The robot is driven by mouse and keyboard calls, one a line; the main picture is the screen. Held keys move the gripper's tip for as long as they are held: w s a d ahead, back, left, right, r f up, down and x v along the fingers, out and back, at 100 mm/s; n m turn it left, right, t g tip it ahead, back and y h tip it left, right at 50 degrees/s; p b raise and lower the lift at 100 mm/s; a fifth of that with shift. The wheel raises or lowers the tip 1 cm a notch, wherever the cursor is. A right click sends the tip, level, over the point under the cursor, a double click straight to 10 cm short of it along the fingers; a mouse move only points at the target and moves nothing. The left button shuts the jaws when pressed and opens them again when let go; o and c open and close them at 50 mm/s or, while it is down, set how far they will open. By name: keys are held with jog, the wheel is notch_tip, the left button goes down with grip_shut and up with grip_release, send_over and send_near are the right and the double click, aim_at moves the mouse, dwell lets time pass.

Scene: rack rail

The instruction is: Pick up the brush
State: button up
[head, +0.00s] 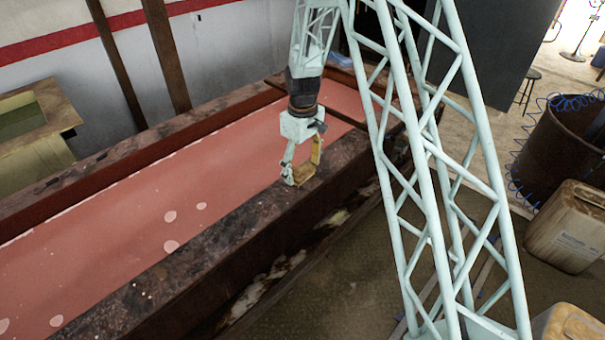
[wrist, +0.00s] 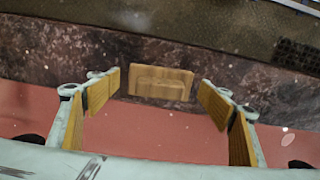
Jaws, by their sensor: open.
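The brush, a small tan wooden block (wrist: 161,83), lies on the dark, stained rim of the long trough in the wrist view. Its long side runs across the picture, and its bristles cannot be made out. My gripper (wrist: 159,92) is open, with one yellow-padded finger to the left of the brush and one to the right. Gaps show between the pads and the brush. In the head view my gripper (head: 303,172) hangs low over the near rim, and its fingers largely hide the brush.
The trough's near rim (head: 215,248) borders a red surface (head: 130,225) with pale spots. A textured floor (head: 345,270) lies beyond that rim. A rusty drum (head: 550,150) and a beige canister (head: 568,228) stand at right. A yellowish box (head: 35,125) stands at far left.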

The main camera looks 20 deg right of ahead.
aim_at(303, 165)
jog(key=shift+c, duration=0.7)
jog(key=c, duration=0.8)
jog(key=shift+r, duration=0.1)
jog(key=shift+c, duration=0.2)
jog(key=shift+r, duration=1.7)
jog(key=s+a+r+b, duration=0.1)
jog(key=s+a, duration=0.1)
jog(key=s, duration=1.4)
jog(key=shift+r, duration=0.2)
jog(key=o, duration=0.3)
jog(key=shift+c, duration=1)
